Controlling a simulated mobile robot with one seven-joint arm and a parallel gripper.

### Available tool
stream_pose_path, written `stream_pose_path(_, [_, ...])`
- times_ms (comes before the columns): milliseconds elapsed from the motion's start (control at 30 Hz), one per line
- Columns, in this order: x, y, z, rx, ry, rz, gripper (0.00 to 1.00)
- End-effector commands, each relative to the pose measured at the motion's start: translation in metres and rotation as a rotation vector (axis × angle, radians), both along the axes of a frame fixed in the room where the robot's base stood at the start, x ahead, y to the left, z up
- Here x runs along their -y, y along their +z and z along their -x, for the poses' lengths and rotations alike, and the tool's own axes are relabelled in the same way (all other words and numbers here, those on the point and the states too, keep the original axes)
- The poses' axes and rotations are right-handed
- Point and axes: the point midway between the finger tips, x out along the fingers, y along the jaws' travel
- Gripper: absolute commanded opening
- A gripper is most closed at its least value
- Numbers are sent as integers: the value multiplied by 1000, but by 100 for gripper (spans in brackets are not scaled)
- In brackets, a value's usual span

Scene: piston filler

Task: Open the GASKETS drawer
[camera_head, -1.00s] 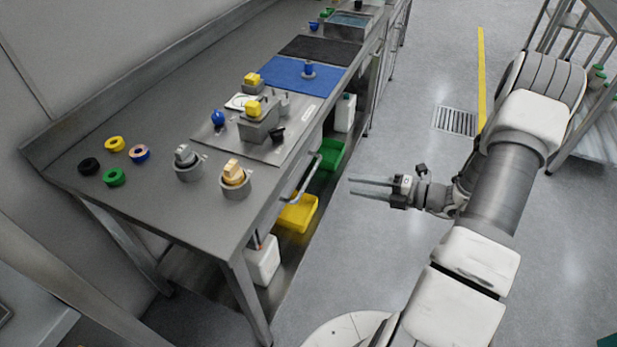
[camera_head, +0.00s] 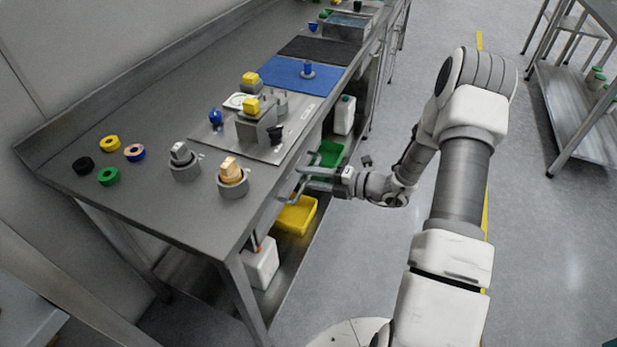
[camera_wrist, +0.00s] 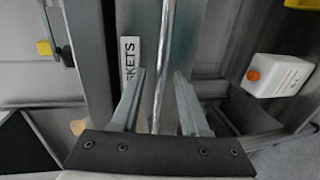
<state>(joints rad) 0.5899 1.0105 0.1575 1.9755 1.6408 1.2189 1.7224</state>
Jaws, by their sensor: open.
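The GASKETS drawer (camera_wrist: 188,35) is under the near part of the workbench. Its label (camera_wrist: 129,62) shows the letters "KETS" in the wrist view; the rest is hidden. A long shiny handle bar (camera_wrist: 164,50) runs up the wrist view and passes between my two fingers. My gripper (camera_wrist: 160,78) is open, with one finger on each side of the bar and a gap to it. In the head view, my gripper (camera_head: 312,174) reaches to the bench front at the handle, which it partly covers. The drawer looks shut.
Knobs, coloured rings and a blue mat (camera_head: 300,74) lie on top. The floor to the right is clear up to a rack (camera_head: 575,110).

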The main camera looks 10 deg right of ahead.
Motion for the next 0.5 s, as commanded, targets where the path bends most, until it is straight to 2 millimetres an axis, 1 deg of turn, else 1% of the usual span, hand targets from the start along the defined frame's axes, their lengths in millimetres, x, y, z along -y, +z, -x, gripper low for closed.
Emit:
stream_pose_path(67, [0, 0, 0, 0, 0, 0, 45])
stream_pose_path(100, [0, 0, 0, 0, 0, 0, 41])
stream_pose_path(333, [0, 0, 0, 0, 0, 0, 0])
stream_pose_path(500, [1, 0, 0, 0, 0, 0, 0])
